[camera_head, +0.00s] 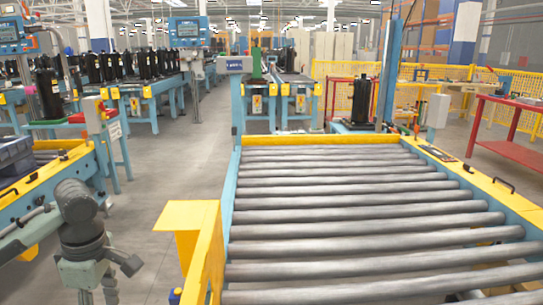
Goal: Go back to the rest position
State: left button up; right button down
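My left arm comes in at the lower left, and my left gripper (98,282) points down there, with its lower part cut off by the bottom edge. Its fingertips are out of the picture, so I cannot tell if it is open or shut. No object shows in the visible part of it. My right gripper is not in view; only a small grey piece, possibly of my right arm, shows at the bottom right edge. A black compressor (361,101) stands upright beyond the far end of the roller conveyor, well away from both arms.
An empty roller conveyor (340,217) with blue and yellow edges fills the right front. A yellow bracket (205,245) rises at its near left corner. A dark crate (14,157) sits at the left edge. Open grey floor (165,190) lies between. A red table (512,148) stands right.

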pick_arm(q)
jog(key=w+a+f+m+t+y, duration=0.2)
jog(key=a+f+m, duration=0.7)
jog(key=a+f, duration=0.7)
jog(key=s+a+f+m+t+y, duration=0.1)
jog(key=s+a+f+m+y, duration=0.1)
jog(key=s+a+f+m, duration=0.3)
jog(key=s+a+f+m+y, duration=0.1)
jog(key=s+a+f+m, duration=0.15)
jog(key=a+m, duration=0.5)
jog(key=s+a+f+m+t+y, duration=0.1)
jog(key=s+a+f+m+y, duration=0.15)
jog(key=s+a+m, duration=0.35)
jog(key=s+d+f+n+h, duration=0.2)
jog(key=d+f, duration=0.4)
jog(key=d, duration=0.6)
jog(key=s+d+f+n+g+h, duration=0.1)
jog(key=d+f, duration=0.5)
jog(key=d, duration=0.7)
jog(key=s+d+f+n+g+h, duration=0.1)
jog(key=s+d+f+n+h, duration=0.2)
jog(key=d, duration=0.9)
notch_tip(320, 180, down, 3)
jog(key=shift+s+d+f+h, duration=0.15)
jog(key=shift+s+h, duration=0.35)
jog(key=shift+h, duration=0.25)
